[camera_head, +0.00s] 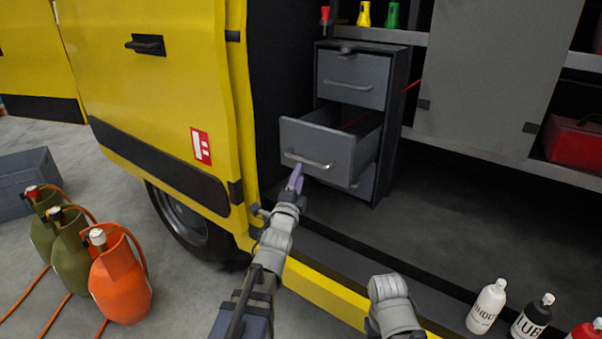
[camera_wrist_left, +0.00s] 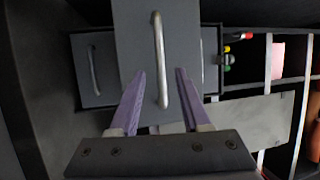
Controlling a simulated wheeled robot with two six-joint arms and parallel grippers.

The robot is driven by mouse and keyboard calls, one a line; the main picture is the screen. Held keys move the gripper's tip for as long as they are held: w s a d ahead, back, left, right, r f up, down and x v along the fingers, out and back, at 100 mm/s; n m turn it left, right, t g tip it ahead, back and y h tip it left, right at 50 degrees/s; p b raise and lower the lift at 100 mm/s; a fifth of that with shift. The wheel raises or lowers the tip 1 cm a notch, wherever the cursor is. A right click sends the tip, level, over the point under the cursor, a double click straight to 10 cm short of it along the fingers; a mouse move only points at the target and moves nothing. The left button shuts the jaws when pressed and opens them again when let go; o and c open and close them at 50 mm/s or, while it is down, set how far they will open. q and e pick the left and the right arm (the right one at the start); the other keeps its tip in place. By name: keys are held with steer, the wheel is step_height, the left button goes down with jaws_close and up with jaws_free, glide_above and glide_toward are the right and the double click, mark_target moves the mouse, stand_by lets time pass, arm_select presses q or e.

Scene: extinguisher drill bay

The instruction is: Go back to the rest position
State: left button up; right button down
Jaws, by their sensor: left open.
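My left gripper (camera_head: 295,180) is in front of the drawer unit, close to the handle (camera_head: 309,161) of the pulled-out middle drawer (camera_head: 320,148). In the left wrist view, its two purple fingers (camera_wrist_left: 159,90) are spread apart on either side of the lower end of the drawer handle (camera_wrist_left: 159,60), with nothing seen clamped between them. I cannot tell whether the fingers touch the handle. The grey cabinet (camera_head: 394,110) has a closed top drawer (camera_head: 352,80) and a lower drawer partly hidden behind the open one. Part of my right arm shows at the bottom, but its gripper is not visible.
The yellow van door (camera_head: 150,90) stands left of the cabinet. Gas bottles, including an orange one (camera_head: 120,285), stand on the floor at left. A white bottle (camera_head: 486,307) and a black bottle (camera_head: 532,318) are at lower right. The van floor (camera_head: 470,210) right of the cabinet is clear.

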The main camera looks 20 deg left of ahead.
arm_select(q)
steer(key=s+d+f+n+g, duration=0.3)
steer(key=d+f+g, duration=0.2)
steer(key=f, duration=0.4)
steer(key=s+d+f+n+g, duration=0.4)
steer(key=d+f+g, duration=0.1)
steer(key=f, duration=0.4)
steer(key=s+d+f+n+g, duration=0.2)
steer(key=s+f+g, duration=0.1)
steer(key=s, duration=0.4)
steer(key=s+d+f+n+g, duration=0.2)
steer(key=s+g, duration=0.2)
steer(key=s, duration=0.3)
steer(key=s+d+f+n+g, duration=0.2)
steer(key=s+f+g, duration=0.1)
steer(key=s, duration=0.5)
step_height(320, 180, up, 32)
steer(key=p, duration=3.2)
steer(key=shift+w+d, duration=0.25)
steer(key=shift+o, duration=0.2)
steer(key=shift+r, duration=0.1)
